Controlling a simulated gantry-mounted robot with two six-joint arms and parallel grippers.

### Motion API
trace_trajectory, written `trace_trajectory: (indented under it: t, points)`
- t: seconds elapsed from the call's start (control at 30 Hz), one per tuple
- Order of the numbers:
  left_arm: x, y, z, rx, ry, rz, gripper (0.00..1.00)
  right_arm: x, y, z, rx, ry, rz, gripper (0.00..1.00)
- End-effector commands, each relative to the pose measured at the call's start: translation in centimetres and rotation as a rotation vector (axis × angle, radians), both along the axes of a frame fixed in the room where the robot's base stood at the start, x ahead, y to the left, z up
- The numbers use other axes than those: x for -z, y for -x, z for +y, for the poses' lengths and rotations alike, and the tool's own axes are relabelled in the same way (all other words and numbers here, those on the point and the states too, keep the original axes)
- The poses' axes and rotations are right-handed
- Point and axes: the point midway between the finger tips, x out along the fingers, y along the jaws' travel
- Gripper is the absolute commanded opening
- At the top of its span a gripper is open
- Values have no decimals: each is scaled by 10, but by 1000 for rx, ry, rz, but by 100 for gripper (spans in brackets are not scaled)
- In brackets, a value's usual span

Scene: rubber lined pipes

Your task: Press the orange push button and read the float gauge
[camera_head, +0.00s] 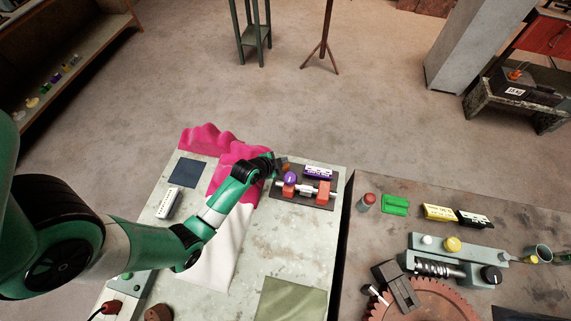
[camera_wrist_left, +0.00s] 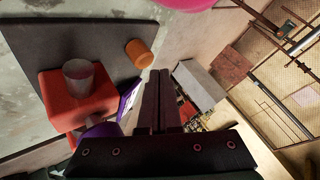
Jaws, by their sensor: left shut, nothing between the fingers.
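In the head view, my left gripper (camera_head: 274,165) reaches the upper left edge of a dark plate (camera_head: 285,198). Its fingers are shut and empty, also seen in the left wrist view (camera_wrist_left: 159,80). The orange push button (camera_wrist_left: 139,53) is a short cylinder on the plate, just beyond the fingertips in the wrist view; it also shows in the head view (camera_head: 286,166). Contact cannot be told. Red blocks (camera_head: 323,190) carry a pale horizontal pipe, with a purple round part (camera_head: 290,178) beside it. No gauge reading is legible. My right gripper is out of view.
A purple-and-white label block (camera_head: 318,172) stands at the plate's back. A pink and white cloth (camera_head: 222,250) lies under my left arm. A second table to the right holds a green block (camera_head: 395,204) and a rusty gear (camera_head: 425,300).

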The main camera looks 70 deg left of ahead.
Motion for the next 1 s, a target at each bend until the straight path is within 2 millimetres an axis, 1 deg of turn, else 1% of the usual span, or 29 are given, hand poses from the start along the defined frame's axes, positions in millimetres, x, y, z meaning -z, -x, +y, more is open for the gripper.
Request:
trace_trajectory:
  t: [0.7,1.0]
  points:
    - [0,0,0,0,0,0,0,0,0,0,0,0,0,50]
    - [9,0,0,0,1,1,0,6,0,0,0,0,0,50]
